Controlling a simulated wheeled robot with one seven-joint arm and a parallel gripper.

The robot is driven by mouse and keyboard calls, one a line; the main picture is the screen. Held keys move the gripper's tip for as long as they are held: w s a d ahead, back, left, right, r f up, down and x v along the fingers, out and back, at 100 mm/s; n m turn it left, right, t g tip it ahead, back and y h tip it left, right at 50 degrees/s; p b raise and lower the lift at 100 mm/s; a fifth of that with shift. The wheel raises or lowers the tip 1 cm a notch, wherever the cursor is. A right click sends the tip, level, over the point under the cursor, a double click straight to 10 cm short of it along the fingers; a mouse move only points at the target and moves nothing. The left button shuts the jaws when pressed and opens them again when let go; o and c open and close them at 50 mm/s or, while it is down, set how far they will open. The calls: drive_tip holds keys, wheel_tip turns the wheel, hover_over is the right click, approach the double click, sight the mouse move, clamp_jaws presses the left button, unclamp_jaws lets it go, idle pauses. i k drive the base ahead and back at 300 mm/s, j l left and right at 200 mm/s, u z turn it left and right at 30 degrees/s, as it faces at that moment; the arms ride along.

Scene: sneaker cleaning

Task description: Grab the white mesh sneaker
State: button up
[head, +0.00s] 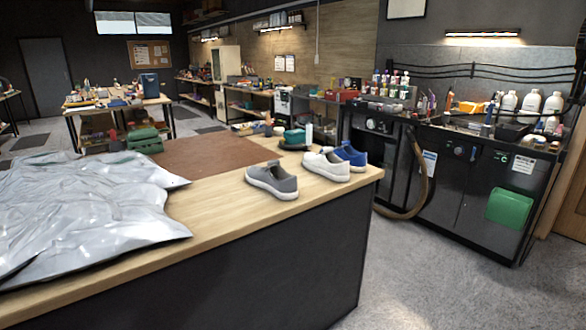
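Three low shoes stand close together near the right end of the wooden worktable (225,232). The white sneaker (325,167) is in the middle, upright on the tabletop; its mesh is too small to make out. A grey shoe (272,181) with a white sole is to its left and nearer. A blue shoe (351,153) is just behind it to the right and is partly hidden by it. My gripper is not in view.
A crumpled silvery sheet (85,205) covers the table's left part. A brown mat (205,157) lies behind the shoes, near a teal item (295,136). A black workbench (455,180) with bottles stands right. Grey floor (450,285) is clear at front right.

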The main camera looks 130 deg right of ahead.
sight(327, 164)
drive_tip(key=l+z, duration=0.1)
drive_tip(key=z, duration=4.95)
drive_tip(key=i+l+u, duration=0.1)
drive_tip(key=l, duration=0.25)
drive_tip(key=i+l+u, duration=0.15)
drive_tip(key=i+l, duration=0.15)
drive_tip(key=i+l+u, duration=0.1)
drive_tip(key=l, duration=0.35)
drive_tip(key=i+l+u, duration=0.25)
drive_tip(key=l, duration=0.55)
drive_tip(key=i, duration=0.1)
